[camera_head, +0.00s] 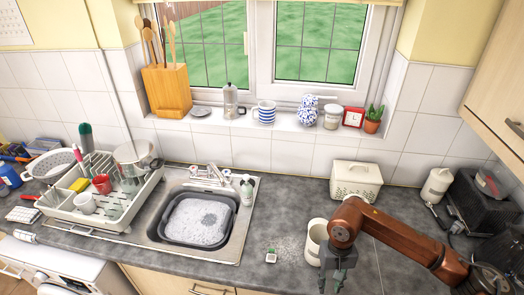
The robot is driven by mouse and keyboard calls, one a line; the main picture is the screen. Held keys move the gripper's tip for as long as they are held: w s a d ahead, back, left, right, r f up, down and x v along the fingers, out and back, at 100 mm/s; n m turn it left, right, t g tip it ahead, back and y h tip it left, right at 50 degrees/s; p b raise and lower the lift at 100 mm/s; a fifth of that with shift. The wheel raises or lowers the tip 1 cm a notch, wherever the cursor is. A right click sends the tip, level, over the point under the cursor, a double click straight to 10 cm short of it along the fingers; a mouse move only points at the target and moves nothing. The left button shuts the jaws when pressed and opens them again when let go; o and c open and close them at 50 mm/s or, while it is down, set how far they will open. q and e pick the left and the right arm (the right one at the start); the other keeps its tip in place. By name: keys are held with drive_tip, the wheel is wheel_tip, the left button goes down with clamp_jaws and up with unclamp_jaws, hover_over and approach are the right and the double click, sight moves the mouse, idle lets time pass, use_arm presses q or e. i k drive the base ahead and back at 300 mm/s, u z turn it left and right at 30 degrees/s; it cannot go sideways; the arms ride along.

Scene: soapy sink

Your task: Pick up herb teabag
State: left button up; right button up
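A small white packet with a green mark, which looks like the herb teabag (270,256), lies on the dark grey countertop near its front edge, right of the sink. My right gripper (331,284) points down over the front of the counter, to the right of the teabag and apart from it. Its dark fingers look spread, with nothing seen between them. My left gripper is not in view.
A white cylindrical pot (314,243) stands between the teabag and my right arm, with pale crumbs beside it. A sink with a soapy grey basin (163,239) is to the left. A cream bread bin (355,181) stands behind. The counter around the teabag is mostly clear.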

sight(271, 258)
drive_tip(key=z, duration=0.25)
drive_tip(key=i, duration=0.25)
drive_tip(key=z, duration=0.35)
drive_tip(key=k, duration=1.5)
